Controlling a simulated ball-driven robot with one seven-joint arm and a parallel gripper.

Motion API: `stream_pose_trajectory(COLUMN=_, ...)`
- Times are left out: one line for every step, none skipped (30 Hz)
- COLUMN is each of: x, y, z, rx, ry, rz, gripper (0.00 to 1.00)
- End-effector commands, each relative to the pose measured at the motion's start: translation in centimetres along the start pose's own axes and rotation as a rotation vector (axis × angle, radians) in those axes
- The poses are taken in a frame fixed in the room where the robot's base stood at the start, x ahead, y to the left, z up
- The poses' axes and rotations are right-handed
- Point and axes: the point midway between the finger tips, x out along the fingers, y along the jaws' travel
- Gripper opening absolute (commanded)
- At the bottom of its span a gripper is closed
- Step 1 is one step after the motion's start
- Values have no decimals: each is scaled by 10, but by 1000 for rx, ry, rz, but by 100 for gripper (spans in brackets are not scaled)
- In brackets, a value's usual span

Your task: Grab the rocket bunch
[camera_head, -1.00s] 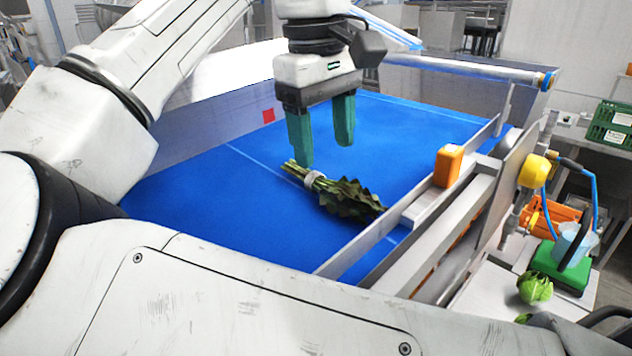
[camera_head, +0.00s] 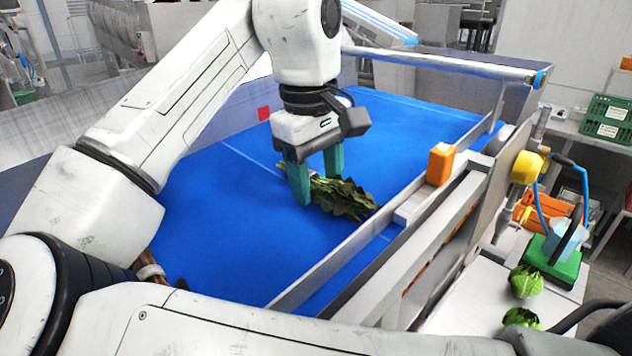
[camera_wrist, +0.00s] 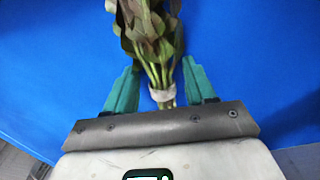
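The rocket bunch (camera_head: 343,197) lies on the blue conveyor belt (camera_head: 232,222), its dark leaves pointing right toward the side rail. In the wrist view the bunch (camera_wrist: 153,38) has pale stems tied with a light band (camera_wrist: 163,94). My gripper (camera_head: 318,190) is down at the stem end, with its green fingers on either side of the stems. In the wrist view my gripper (camera_wrist: 160,84) is open, with a gap on both sides of the stems. The lower stem ends are hidden behind the gripper body.
A metal rail (camera_head: 345,262) runs along the belt's right side, with an orange box (camera_head: 440,164) on it. Beyond it are a green scale (camera_head: 553,262) and leafy heads (camera_head: 525,282). Another brown-stemmed bundle (camera_head: 150,270) shows partly beside my arm. The belt around the bunch is clear.

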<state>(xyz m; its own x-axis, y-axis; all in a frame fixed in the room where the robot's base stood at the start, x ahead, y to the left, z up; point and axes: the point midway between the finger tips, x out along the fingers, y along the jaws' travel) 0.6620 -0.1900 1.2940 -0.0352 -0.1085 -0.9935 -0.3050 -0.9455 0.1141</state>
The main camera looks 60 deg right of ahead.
Motion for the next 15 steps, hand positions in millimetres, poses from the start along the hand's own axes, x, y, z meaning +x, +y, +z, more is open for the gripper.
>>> stream_pose_trajectory(x=0, y=0, z=0, rx=0, ry=0, rz=0, gripper=50)
stream_pose_trajectory(x=0, y=0, z=0, rx=0, ry=0, rz=0, gripper=47)
stream_pose_trajectory(x=0, y=0, z=0, rx=0, ry=0, rz=0, gripper=43)
stream_pose_trajectory(x=0, y=0, z=0, rx=0, ry=0, rz=0, gripper=40)
stream_pose_trajectory(x=0, y=0, z=0, rx=0, ry=0, rz=0, gripper=37)
stream_pose_trajectory(x=0, y=0, z=0, rx=0, ry=0, rz=0, gripper=33)
stream_pose_trajectory(x=0, y=0, z=0, rx=0, ry=0, rz=0, gripper=31)
stream_pose_trajectory(x=0, y=0, z=0, rx=0, ry=0, rz=0, gripper=28)
stream_pose_trajectory(x=0, y=0, z=0, rx=0, ry=0, rz=0, gripper=24)
stream_pose_trajectory(x=0, y=0, z=0, rx=0, ry=0, rz=0, gripper=21)
stream_pose_trajectory(x=0, y=0, z=0, rx=0, ry=0, rz=0, gripper=18)
stream_pose_trajectory(x=0, y=0, z=0, rx=0, ry=0, rz=0, gripper=14)
stream_pose_trajectory(x=0, y=0, z=0, rx=0, ry=0, rz=0, gripper=11)
stream_pose_trajectory(x=0, y=0, z=0, rx=0, ry=0, rz=0, gripper=9)
stream_pose_trajectory(x=0, y=0, z=0, rx=0, ry=0, rz=0, gripper=5)
